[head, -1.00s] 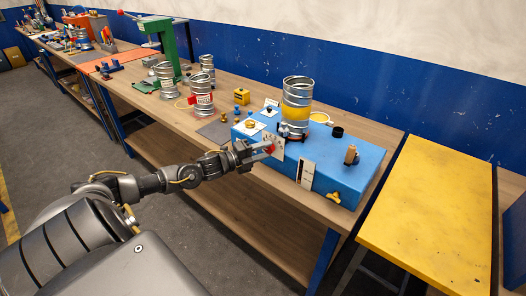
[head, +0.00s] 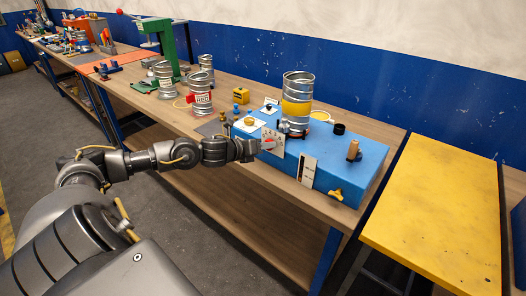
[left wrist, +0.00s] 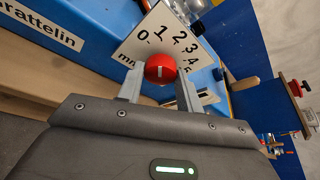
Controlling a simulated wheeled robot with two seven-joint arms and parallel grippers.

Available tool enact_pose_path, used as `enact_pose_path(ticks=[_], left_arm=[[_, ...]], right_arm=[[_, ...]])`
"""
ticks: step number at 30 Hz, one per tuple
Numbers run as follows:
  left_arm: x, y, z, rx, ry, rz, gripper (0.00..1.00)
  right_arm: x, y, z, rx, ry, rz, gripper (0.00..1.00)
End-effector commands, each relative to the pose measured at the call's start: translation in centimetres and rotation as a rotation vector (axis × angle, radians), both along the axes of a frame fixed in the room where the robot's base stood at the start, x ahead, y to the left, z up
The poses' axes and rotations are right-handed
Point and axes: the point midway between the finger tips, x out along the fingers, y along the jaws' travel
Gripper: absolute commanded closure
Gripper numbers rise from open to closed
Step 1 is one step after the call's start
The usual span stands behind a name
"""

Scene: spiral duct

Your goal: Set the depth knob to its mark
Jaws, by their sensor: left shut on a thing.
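My right gripper is not in view.
A spiral duct with a yellow band (head: 297,107) stands on the machine. A black-and-white plate (head: 308,170) and a yellow knob (head: 336,195) are on its front. More ducts (head: 202,97) stand on the bench to the left. A yellow table (head: 430,205) is at the right.

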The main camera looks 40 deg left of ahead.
Motion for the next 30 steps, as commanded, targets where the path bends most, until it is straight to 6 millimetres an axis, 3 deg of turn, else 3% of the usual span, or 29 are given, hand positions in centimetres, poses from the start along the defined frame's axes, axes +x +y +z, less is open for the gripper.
enact_pose_path(ticks=[1, 12, 30], left_arm=[[0.0, -0.1, -0.4, 0.042, 0.0, -0.002, 0.87], [0.0, -0.3, -0.3, 0.33, 0.008, -0.001, 0.87], [0.0, -0.4, -0.1, 0.488, 0.014, -0.001, 0.87]], right_arm=[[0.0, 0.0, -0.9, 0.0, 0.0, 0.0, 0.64], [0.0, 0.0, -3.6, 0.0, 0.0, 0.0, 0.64], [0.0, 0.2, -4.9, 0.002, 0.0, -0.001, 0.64]])
